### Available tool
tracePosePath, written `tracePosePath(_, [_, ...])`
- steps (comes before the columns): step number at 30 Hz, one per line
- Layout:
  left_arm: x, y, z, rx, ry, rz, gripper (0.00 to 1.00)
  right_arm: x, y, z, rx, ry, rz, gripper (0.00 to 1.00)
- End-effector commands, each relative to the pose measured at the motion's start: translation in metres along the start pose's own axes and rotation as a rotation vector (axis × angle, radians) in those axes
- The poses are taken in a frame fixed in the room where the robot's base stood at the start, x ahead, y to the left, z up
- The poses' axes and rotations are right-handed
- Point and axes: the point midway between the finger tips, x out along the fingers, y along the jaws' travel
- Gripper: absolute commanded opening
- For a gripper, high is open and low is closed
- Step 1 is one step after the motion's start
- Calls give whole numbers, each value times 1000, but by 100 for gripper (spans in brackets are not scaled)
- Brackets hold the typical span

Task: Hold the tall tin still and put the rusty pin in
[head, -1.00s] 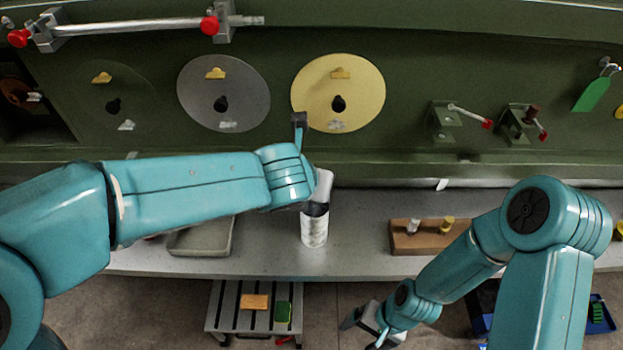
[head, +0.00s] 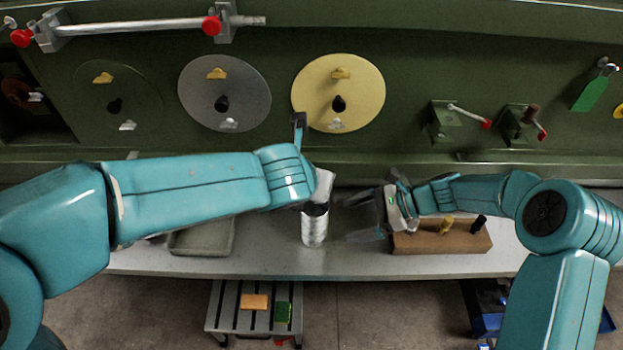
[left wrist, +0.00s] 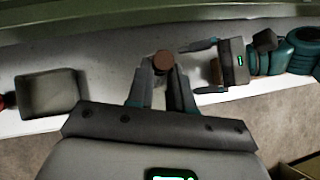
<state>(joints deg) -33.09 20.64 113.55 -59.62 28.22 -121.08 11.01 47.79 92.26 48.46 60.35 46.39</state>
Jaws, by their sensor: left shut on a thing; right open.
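The tall tin (head: 314,229), pale and silvery, stands upright on the grey bench. My left gripper (head: 315,208) is shut around its upper part. In the left wrist view the left gripper (left wrist: 160,88) has a finger on each side of the tin, and a round brown top (left wrist: 162,62) shows between them. My right gripper (head: 360,218) is open to the right of the tin, fingers pointing at it and apart from it. It also shows in the left wrist view (left wrist: 200,68). No pin shows clearly between its fingers. I cannot make out the rusty pin.
A wooden block (head: 440,243) holds a yellow pin (head: 447,225) and a dark pin (head: 479,223); my right gripper covers its left end. A grey tray (head: 203,240) lies left of the tin. The green panel with discs rises behind. A slatted stool (head: 230,315) stands below the bench.

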Motion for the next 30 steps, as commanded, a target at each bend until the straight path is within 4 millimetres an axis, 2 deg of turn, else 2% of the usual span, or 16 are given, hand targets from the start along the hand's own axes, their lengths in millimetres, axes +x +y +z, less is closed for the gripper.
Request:
tracePosePath(12, [0,0,0,0,0,0,0,63,2,0,0,2,6,91])
tracePosePath(18, [0,0,0,0,0,0,0,86,1,-1,1,3,4,91])
tracePosePath(24, [0,0,0,0,0,0,0,96,1,-1,-1,3,3,91])
tracePosePath(30, [0,0,0,0,0,0,0,96,1,-1,-1,3,2,91])
